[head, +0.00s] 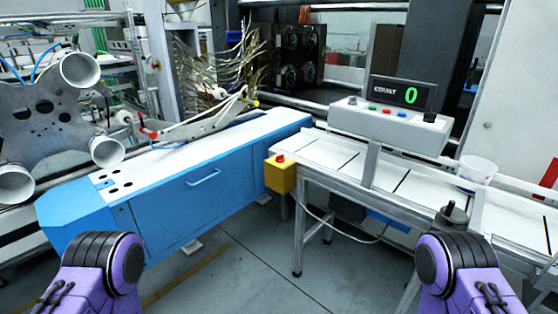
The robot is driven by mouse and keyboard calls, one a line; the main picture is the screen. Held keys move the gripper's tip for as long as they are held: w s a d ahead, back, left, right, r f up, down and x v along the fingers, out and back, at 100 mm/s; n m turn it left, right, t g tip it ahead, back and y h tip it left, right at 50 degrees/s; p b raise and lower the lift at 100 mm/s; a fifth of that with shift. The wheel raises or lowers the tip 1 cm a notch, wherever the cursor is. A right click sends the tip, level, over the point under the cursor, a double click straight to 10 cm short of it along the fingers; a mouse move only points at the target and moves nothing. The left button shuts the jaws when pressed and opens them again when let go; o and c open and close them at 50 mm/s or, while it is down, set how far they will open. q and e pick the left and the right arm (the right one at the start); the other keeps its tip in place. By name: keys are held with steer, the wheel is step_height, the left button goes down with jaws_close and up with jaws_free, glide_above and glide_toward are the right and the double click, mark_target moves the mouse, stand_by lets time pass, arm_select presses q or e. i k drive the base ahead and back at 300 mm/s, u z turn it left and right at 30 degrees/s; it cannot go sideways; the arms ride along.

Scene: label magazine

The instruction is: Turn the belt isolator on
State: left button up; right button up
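No switch in view is legibly marked as the belt isolator. A dark grey round piece with a raised black knob (452,214) stands at the conveyor's near edge, just above my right arm; I cannot tell its setting. My purple arms show at the bottom left and right; both grippers are out of view.
The white-topped conveyor (330,155) with dark cross lines runs to the right. A white cup (477,170) stands on it. A blue cabinet (190,205) with a white top is at left. Grey floor (250,270) lies open between them. A cable hangs below the yellow box.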

mark_target(280, 159)
steer(key=u, duration=1.05)
steer(key=i, duration=0.95)
steer(key=z, duration=2.15)
